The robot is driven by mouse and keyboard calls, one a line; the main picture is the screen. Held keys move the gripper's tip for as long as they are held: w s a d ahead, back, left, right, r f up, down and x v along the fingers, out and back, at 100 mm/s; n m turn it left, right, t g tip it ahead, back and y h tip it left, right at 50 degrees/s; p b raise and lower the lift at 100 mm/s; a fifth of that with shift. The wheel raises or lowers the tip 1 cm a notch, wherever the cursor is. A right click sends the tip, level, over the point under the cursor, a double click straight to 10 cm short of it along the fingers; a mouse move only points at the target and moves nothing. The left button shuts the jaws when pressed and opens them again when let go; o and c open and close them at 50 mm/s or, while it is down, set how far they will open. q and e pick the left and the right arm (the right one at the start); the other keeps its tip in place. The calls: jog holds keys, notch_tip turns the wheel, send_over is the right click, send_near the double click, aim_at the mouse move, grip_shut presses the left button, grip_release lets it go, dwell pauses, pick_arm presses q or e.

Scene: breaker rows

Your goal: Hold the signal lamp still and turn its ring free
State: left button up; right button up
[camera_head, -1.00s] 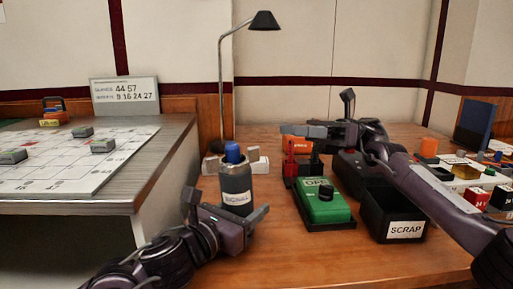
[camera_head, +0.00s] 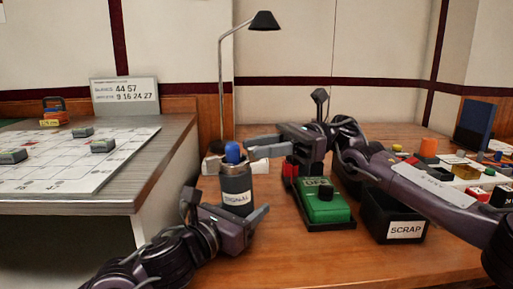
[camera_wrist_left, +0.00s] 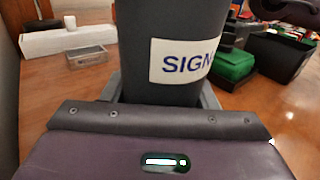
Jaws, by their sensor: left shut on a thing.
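The signal lamp (camera_head: 236,185) is a dark upright cylinder with a blue cap (camera_head: 233,152) and a white label. The ring area (camera_head: 237,169) at its top, just below the cap, is small and hard to make out. My left gripper (camera_head: 226,207) is shut on the lamp body low down. In the left wrist view the lamp (camera_wrist_left: 157,30) stands between its fingers, with part of the label turned out of sight. My right gripper (camera_head: 257,147) is just right of the cap at its height, its fingers apart and pointing at the lamp; it seems empty.
Red items sit behind the box, partly hidden by my right arm. A grey raised table (camera_head: 165,165) is at left, and a desk lamp (camera_head: 223,90) behind.

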jog(key=shift+s+a, duration=0.25)
jog(key=shift+a, duration=0.35)
grip_shut()
jog(key=shift+w+a+n+g+h, duration=0.2)
jog(key=shift+w+n+g+h, duration=0.15)
jog(key=shift+n+g+h, duration=0.6)
jog(key=shift+w+a+n+g+h, duration=0.15)
jog(key=shift+w+n+g+h, duration=0.35)
jog(key=shift+g, duration=0.85)
jog(key=shift+s, duration=0.2)
